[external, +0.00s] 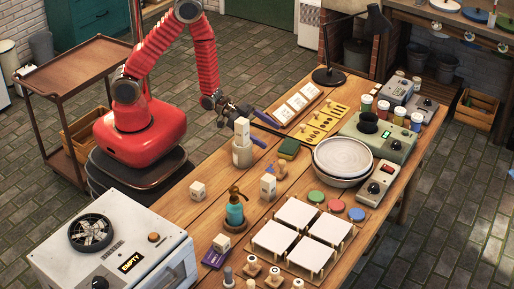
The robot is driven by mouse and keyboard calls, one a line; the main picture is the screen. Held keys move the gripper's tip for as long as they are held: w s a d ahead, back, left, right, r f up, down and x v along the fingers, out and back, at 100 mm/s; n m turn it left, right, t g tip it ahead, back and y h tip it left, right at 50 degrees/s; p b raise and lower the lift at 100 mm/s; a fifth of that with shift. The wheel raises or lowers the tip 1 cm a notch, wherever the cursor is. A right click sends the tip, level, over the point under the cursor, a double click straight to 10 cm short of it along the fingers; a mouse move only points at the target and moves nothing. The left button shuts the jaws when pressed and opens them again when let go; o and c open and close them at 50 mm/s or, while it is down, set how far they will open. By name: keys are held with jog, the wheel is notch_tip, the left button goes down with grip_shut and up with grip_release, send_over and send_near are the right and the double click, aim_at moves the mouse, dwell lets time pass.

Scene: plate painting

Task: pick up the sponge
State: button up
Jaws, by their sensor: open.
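The sponge (289,148) is a small block with a dark green top and a yellowish side. It lies on the wooden table (180,212), left of the stacked pale bowls (343,157). My gripper (246,111) is at the end of the red arm, over the table's far left edge. It is up and to the left of the sponge and apart from it. It is open, and I see nothing held in it. The fingers are small and dark here, so their exact outline is hard to make out.
A pale container with a white block (242,137) stands just below my gripper. A black lamp (328,75) stands at the far end.

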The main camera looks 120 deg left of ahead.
aim_at(287, 145)
jog(key=shift+x, duration=2.7)
jog(key=shift+a+x, duration=0.1)
jog(key=shift+x, duration=1.2)
jog(key=shift+a+x, duration=0.15)
jog(key=shift+x, duration=1.15)
jog(key=c, duration=1.1)
